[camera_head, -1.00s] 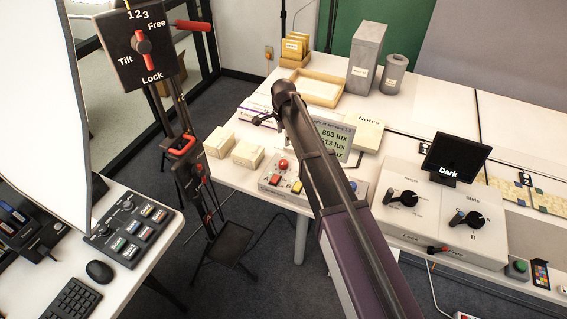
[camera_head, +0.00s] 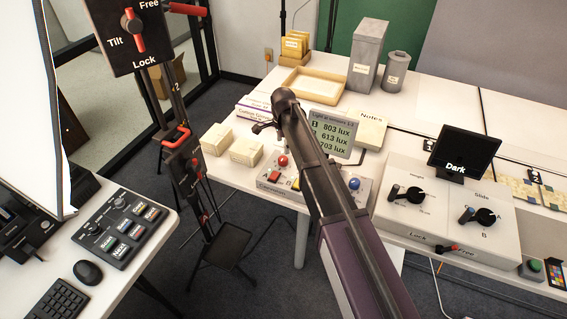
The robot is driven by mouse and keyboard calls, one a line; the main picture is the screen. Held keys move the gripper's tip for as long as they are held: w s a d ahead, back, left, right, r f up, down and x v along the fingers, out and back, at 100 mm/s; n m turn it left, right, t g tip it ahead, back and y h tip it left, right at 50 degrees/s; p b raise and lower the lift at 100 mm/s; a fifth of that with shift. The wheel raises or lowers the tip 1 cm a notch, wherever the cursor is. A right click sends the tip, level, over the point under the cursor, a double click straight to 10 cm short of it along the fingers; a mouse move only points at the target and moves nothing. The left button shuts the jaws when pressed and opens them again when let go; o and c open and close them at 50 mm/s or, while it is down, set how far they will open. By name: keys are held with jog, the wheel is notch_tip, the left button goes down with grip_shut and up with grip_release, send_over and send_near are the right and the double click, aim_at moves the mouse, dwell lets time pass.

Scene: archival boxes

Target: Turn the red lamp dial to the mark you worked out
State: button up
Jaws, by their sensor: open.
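A black plate (camera_head: 103,44) on a lamp stand at the upper left is cut by the top edge; it reads Free, Tilt and Lock. A red-handled dial (camera_head: 134,30) with a grey hub sits on it, its handle near upright. I cannot tell for certain that this is the lamp dial of the task. A light meter screen (camera_head: 332,133) on the table reads 803, 613 and 703 lux. My gripper (camera_head: 265,127) is at the far end of my arm, over the table's left part, open and well right of the dial. It is small and partly hidden by my arm.
A red lever (camera_head: 188,9) juts right of the plate. A big white panel (camera_head: 25,110) stands at the left. A control desk (camera_head: 122,228) is below it. Cream boxes (camera_head: 246,152) and a button panel (camera_head: 270,178) are on the table. Dark floor lies between desk and table.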

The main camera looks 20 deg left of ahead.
aim_at(283, 158)
jog(key=shift+f+b, duration=3.3)
jog(key=shift+f, duration=0.25)
jog(key=c, duration=1.2)
